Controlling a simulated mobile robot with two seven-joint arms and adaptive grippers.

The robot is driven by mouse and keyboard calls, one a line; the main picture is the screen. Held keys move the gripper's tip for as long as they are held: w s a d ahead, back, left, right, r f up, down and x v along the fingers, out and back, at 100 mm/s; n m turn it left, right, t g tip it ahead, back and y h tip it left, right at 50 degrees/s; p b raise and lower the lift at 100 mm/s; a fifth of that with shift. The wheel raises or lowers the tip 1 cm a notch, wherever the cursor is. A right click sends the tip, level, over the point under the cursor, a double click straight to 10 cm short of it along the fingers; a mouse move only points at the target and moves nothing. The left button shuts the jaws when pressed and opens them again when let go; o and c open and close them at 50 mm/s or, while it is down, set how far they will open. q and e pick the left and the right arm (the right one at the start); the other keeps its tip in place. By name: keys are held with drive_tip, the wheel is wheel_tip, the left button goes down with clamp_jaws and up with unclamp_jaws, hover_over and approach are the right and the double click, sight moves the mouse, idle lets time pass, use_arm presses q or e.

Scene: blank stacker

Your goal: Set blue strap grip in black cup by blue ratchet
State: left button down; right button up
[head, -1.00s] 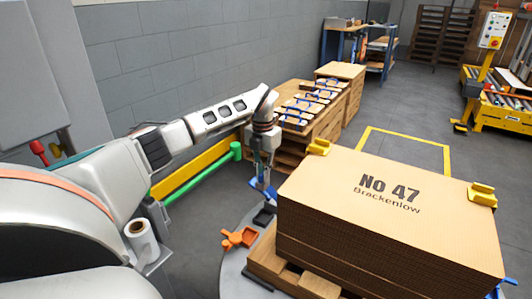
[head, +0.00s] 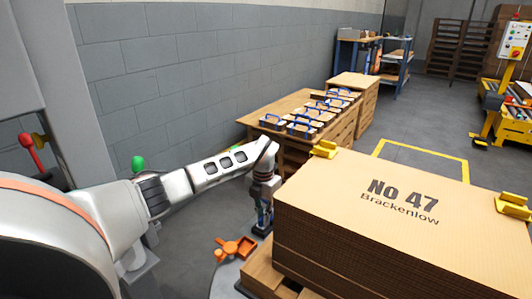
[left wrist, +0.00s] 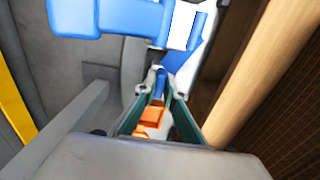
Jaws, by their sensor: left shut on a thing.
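My left gripper (head: 263,207) is low beside the cardboard stack, directly above a small black cup (head: 262,229). It is shut on the blue strap grip (head: 265,217), of which only a little blue shows in the head view. In the left wrist view the dark green fingers (left wrist: 159,92) close around a narrow blue part. Larger blue and white pieces (left wrist: 110,17) lie beyond; I cannot tell which belongs to the grip or a blue ratchet. Whether the grip's lower end is inside the cup is unclear. My right gripper is out of view.
An orange ratchet-like piece (head: 236,247) lies left of the cup on a grey round surface (head: 228,275). A cardboard stack (head: 390,205) with yellow corner pieces stands close on the right, on a wooden pallet (head: 262,272). A wooden bench (head: 268,105) holds several blue-handled items behind.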

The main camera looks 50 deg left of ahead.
use_arm(q)
drive_tip(key=shift+r, duration=0.1)
drive_tip(key=shift+f, duration=0.2)
drive_tip(key=c, duration=2.1)
unclamp_jaws()
drive_tip(key=shift+c, duration=0.2)
